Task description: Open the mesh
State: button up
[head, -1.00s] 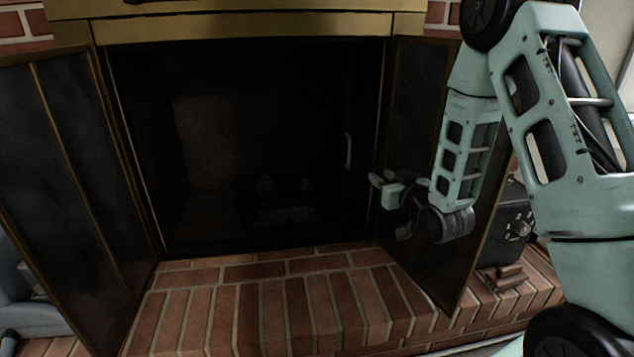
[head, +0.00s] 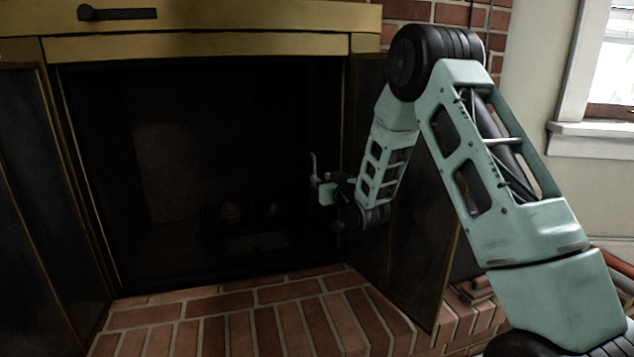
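The mesh (head: 290,130) is a dark screen in the fireplace opening, hard to make out against the black firebox. A thin, pale upright handle (head: 313,163) shows near the right side of the opening. My gripper (head: 317,184) is at the lower end of this handle, overlapping it in the picture. The fingers are small and dark there, so I cannot tell whether they touch the handle or how far apart they are.
Folded dark doors with brass edges stand open at the left (head: 35,200) and right (head: 425,240) of the opening. My arm reaches past the right door. A brick hearth (head: 270,320) lies in front. A window (head: 600,80) is at far right.

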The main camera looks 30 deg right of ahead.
aim_at(315, 173)
jog(key=shift+w+d+b, duration=0.15)
jog(key=shift+w+b, duration=0.3)
jog(key=shift+w, duration=1.55)
grip_shut()
